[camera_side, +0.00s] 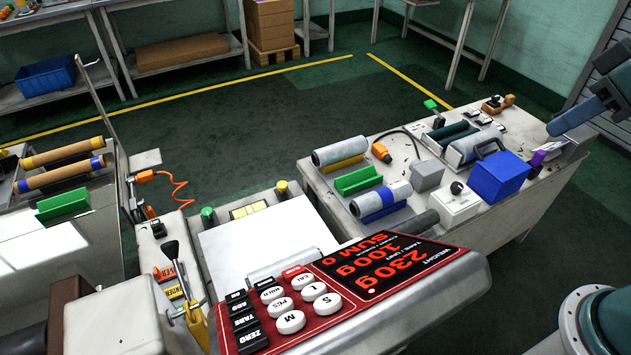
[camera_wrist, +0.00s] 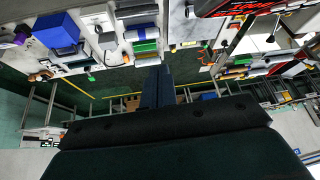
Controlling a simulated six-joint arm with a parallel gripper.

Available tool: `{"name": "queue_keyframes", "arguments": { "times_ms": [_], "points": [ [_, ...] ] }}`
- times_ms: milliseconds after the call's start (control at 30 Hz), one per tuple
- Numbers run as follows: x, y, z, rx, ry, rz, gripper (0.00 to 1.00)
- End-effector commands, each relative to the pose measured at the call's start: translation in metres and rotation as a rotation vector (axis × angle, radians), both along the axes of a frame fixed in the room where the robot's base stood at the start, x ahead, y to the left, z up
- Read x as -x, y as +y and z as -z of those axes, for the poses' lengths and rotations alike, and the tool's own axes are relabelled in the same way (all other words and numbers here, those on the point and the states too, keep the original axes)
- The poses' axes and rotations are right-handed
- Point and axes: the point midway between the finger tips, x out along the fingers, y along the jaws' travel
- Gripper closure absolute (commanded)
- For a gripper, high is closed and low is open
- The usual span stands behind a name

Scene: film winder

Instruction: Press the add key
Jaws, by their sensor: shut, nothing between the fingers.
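The add key (camera_side: 240,306) is a small black key with white lettering. It sits in the column of black keys at the left of the red and black scale panel (camera_side: 375,268), above the tare key (camera_side: 245,320). My gripper (camera_side: 553,129) is at the far right of the side view, well away from the panel, above the right bench's far end. In the wrist view its dark blue fingers (camera_wrist: 156,84) are together and empty. The wrist view is upside down; the panel (camera_wrist: 232,6) is cut off at its top edge and the add key cannot be made out there.
White round keys (camera_side: 291,321) lie right of the black ones. Between my gripper and the panel, the right bench holds a blue box (camera_side: 498,177), a white box with a black knob (camera_side: 456,204) and film rolls (camera_side: 385,196). A lever (camera_side: 172,254) stands left of the panel.

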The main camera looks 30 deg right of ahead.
Motion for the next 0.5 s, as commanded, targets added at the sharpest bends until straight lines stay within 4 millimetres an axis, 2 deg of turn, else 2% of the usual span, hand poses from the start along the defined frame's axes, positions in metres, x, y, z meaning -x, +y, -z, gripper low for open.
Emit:
{"name": "queue_keyframes", "arguments": {
  "times_ms": [200,500],
  "points": [
    [-0.035,0.032,-0.012,-0.041,0.011,-0.123,1.00],
    [-0.078,0.078,-0.021,-0.107,0.028,-0.286,1.00]
  ]
}}
